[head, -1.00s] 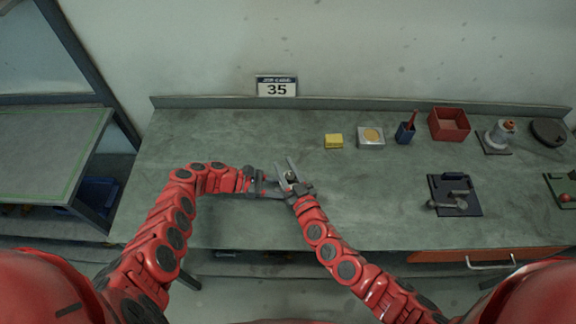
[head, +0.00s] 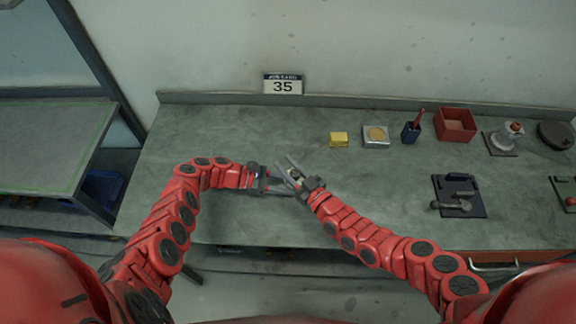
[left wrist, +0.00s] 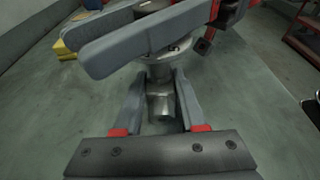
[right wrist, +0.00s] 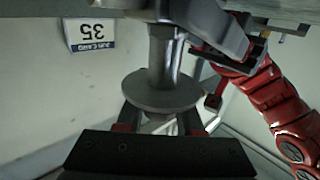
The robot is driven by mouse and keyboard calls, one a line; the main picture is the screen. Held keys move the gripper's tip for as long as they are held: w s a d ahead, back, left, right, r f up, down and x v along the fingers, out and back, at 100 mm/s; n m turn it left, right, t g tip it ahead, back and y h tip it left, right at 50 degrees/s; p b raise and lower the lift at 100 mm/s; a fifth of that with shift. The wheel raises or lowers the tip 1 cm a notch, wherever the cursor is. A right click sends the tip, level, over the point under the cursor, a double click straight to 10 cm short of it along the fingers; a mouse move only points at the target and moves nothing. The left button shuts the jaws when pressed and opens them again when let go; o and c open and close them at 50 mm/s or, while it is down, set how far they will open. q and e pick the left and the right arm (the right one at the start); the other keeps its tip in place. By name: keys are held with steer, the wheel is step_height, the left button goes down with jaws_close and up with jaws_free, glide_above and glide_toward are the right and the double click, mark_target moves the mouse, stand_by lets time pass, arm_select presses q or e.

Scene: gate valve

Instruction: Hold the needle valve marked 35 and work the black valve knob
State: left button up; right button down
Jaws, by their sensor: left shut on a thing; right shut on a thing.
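The needle valve (left wrist: 160,104) is a silver metal body with a round flange. My left gripper (head: 287,185) is shut on its narrow body, with a finger on each side in the left wrist view. My right gripper (head: 284,167) reaches across the valve's other end. In the right wrist view its fingers close on a part just beyond the flange disc (right wrist: 160,93). The black knob is mostly hidden between the right fingers, and its colour is unclear.
A card reading 35 (head: 283,84) stands at the back of the grey bench (head: 230,130). A yellow block (head: 339,139), a red box (head: 455,124) and a dark plate with a lever (head: 458,196) are to the right. The bench's left part is clear.

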mark_target(298, 177)
steer(key=shift+a+r, duration=0.1)
steer(key=shift+r, duration=0.1)
steer(key=c, duration=0.5)
jaws_free()
steer(key=shift+c, duration=0.2)
steer(key=shift+f, duration=0.1)
steer(key=v, duration=1)
steer(key=shift+s+d+f, duration=0.1)
steer(key=shift+d, duration=0.25)
steer(key=shift+s+d, duration=0.4)
steer(key=shift+s, duration=0.15)
